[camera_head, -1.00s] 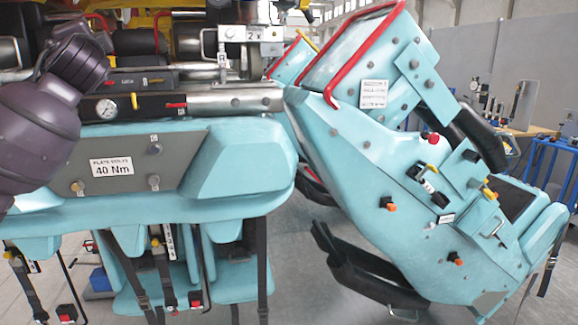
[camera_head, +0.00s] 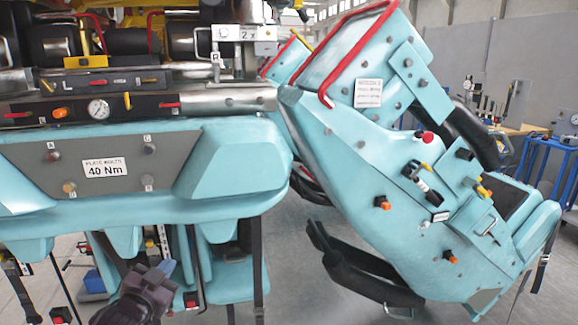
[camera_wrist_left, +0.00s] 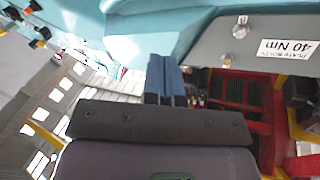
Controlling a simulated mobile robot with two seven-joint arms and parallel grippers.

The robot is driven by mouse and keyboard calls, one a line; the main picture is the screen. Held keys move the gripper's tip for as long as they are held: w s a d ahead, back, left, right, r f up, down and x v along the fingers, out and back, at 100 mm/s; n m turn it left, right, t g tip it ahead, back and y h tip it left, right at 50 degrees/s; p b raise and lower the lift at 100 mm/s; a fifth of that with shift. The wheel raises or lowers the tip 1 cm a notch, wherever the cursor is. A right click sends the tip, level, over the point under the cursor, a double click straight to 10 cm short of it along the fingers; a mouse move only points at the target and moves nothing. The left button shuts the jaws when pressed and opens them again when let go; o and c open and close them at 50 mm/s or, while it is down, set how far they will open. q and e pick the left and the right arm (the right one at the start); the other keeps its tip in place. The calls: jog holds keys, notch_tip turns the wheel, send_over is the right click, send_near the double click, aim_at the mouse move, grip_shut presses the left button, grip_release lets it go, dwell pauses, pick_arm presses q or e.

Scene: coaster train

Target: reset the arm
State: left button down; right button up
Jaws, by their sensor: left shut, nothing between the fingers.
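My left gripper (camera_head: 163,268) is a dark shape at the bottom of the head view, in front of the hanging seats under the teal coaster car. Its two narrow fingers (camera_wrist_left: 166,80) show in the middle of the left wrist view, shut together with nothing between them. The grey plate marked "40 Nm" (camera_head: 105,169) is on the car's teal body above the gripper; it also shows at the upper right of the left wrist view (camera_wrist_left: 288,49). My right gripper is not in view.
The teal coaster car (camera_head: 230,165) fills the left, with pipes and a gauge (camera_head: 98,109) above. A second, tilted teal car (camera_head: 360,150) with red rails and a black restraint (camera_head: 365,270) stands at the right. Grey floor (camera_head: 300,285) is open between them.

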pick_arm(q)
jog(key=s+a+f+n+g+y, duration=0.1)
jog(key=s+f+n+g, duration=0.5)
jog(key=s+f, duration=2)
jog(key=shift+s+y, duration=0.9)
jog(key=shift+s, duration=0.05)
jog(key=shift+a, duration=0.1)
